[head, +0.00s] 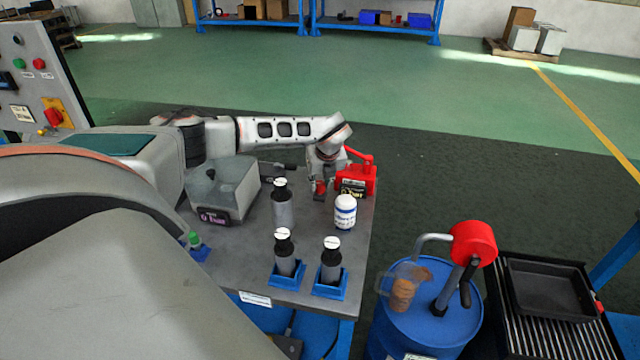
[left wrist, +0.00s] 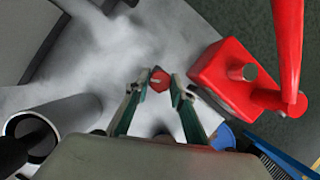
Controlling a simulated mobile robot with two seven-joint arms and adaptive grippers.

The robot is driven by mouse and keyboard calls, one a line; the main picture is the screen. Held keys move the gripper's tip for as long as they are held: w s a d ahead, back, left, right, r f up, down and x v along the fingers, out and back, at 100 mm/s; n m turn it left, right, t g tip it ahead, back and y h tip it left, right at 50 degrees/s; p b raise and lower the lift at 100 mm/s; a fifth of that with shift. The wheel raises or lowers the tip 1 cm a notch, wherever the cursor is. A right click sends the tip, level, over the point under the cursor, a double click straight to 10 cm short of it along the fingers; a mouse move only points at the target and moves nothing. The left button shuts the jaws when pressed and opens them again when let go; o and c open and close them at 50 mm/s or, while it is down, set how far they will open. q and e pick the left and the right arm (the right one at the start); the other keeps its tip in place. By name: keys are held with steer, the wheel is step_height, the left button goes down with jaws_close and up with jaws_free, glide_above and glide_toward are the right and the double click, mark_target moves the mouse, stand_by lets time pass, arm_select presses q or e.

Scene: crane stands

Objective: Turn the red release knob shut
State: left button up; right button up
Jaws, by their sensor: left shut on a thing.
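The red release knob (left wrist: 158,80) is small and faceted and shows between my left fingertips in the left wrist view. My left gripper (left wrist: 160,88) is shut on it, one finger on either side. In the head view the left gripper (head: 320,188) points down at the far right part of the bench, just left of a red pump unit (head: 358,181) with a red lever. The pump unit (left wrist: 225,80) also shows right of the fingers in the left wrist view. The fingers partly hide the knob in the head view. My right gripper is not in view.
A white bottle (head: 345,212) and a dark-topped grey bottle (head: 282,205) stand close to the gripper. Two similar bottles stand in blue holders (head: 330,287) nearer the front. A grey box (head: 222,190) is on the left. A blue drum (head: 425,318) stands right of the bench (head: 250,250).

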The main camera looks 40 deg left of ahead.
arm_select(q)
steer(key=n, duration=0.2)
steer(key=n+g, duration=0.1)
steer(key=shift+w+n+y, duration=0.2)
steer(key=shift+n+y, duration=0.1)
steer(key=shift+n, duration=0.1)
steer(key=n+g, duration=0.2)
steer(key=n, duration=0.2)
steer(key=shift+w, duration=0.1)
steer(key=shift+n+g+b, duration=0.4)
steer(key=shift+n+b, duration=0.05)
steer(key=shift+n, duration=0.55)
steer(key=shift+w+n+g+b, duration=0.1)
steer(key=shift+n+g+b, duration=0.25)
steer(key=shift+n, duration=0.95)
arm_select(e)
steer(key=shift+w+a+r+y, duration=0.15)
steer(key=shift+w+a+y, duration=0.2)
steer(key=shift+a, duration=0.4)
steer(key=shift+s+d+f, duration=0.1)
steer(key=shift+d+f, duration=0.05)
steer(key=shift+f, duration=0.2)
arm_select(q)
steer(key=o, duration=1.1)
steer(key=shift+o, duration=0.2)
